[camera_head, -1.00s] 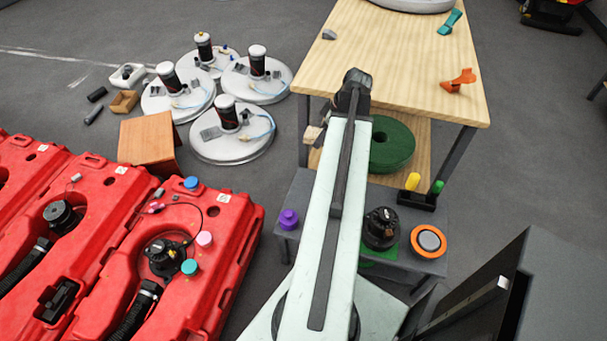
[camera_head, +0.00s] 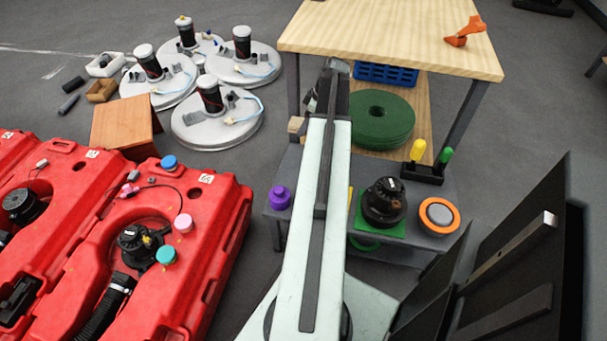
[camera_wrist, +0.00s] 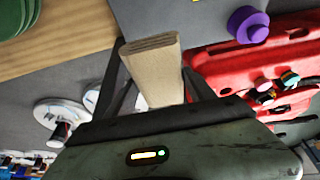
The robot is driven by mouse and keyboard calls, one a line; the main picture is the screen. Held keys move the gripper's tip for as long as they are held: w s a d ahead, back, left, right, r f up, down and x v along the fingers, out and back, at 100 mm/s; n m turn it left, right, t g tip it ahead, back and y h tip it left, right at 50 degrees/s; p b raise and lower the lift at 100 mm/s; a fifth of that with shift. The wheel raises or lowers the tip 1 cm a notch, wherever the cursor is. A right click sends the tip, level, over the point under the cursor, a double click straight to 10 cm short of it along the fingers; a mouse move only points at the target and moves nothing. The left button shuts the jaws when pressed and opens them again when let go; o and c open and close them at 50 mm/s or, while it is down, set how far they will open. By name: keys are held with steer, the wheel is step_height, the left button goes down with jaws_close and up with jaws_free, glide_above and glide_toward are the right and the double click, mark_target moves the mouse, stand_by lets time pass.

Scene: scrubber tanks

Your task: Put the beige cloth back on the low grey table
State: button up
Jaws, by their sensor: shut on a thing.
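The beige cloth (camera_wrist: 155,68) is a folded, flat bundle between the fingers of my gripper (camera_wrist: 158,75) in the wrist view. My gripper is shut on it. In the head view my arm hides most of the gripper, and a small beige bit of the cloth (camera_head: 296,125) shows left of the arm. The low grey table (camera_head: 262,212) stands below and in front of the wooden table, partly hidden by my arm. Its grey top also shows in the wrist view (camera_wrist: 185,20), beyond the cloth. The cloth is held in the air, apart from the table top.
The low table bears a purple knob (camera_head: 279,198), a black motor-like part (camera_head: 384,203), an orange-rimmed disc (camera_head: 438,215) and a holder with yellow and green handles (camera_head: 422,170). Red tanks (camera_head: 215,230) stand left. The wooden table (camera_head: 390,40) has green pads (camera_head: 380,125) on its lower shelf.

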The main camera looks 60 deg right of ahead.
steer(key=b, duration=0.3)
glide_above(300, 155)
steer(key=s, duration=0.1)
step_height(300, 155, down, 6)
steer(key=f+b, duration=1)
steer(key=shift+s+d+f, duration=0.1)
steer(key=shift+s+d, duration=0.1)
steer(key=shift+d, duration=0.15)
steer(key=o, duration=1.2)
steer(key=shift+r+p, duration=0.4)
steer(key=p+v, duration=1)
steer(key=v, duration=0.1)
steer(key=shift+s+r+p, duration=0.15)
steer(key=shift+r+p, duration=0.2)
steer(key=shift+p, duration=0.05)
